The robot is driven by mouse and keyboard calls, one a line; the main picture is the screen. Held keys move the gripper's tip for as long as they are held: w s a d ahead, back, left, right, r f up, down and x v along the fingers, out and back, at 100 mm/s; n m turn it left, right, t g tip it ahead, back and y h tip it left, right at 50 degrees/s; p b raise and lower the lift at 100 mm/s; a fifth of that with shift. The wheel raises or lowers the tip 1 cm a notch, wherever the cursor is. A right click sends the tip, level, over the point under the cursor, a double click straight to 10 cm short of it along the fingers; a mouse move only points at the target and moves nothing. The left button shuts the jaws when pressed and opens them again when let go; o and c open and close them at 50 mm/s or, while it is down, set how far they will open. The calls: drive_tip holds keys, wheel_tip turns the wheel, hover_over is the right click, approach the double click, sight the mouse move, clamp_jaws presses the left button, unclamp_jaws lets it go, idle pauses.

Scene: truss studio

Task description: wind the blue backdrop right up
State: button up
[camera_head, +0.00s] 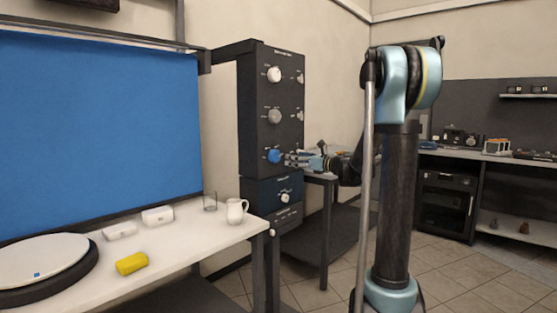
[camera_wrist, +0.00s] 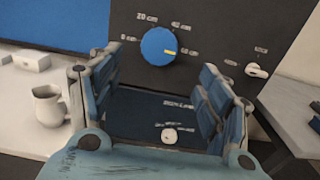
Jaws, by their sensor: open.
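The blue backdrop (camera_head: 95,130) hangs at the left from a dark top bar, reaching down to the back of the white table. A blue knob (camera_head: 274,156) sits on a tall dark control box, lowest of a column of knobs. In the wrist view the blue knob (camera_wrist: 158,47) has a yellow mark pointing right, towards the 60 cm label. My gripper (camera_head: 292,158) is close in front of this knob. In the wrist view my gripper (camera_wrist: 155,85) is open and empty, its fingers spread below and either side of the knob. I cannot tell whether it touches.
Above are a grey knob (camera_head: 274,116) and a white knob (camera_head: 274,74), with small switches beside them. A dark blue box (camera_head: 272,190) with a white knob is below.

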sight(277, 156)
drive_tip(key=x, duration=1.1)
drive_tip(key=shift+w+a, duration=0.1)
drive_tip(key=shift+a, duration=0.05)
drive_tip(key=c, duration=1)
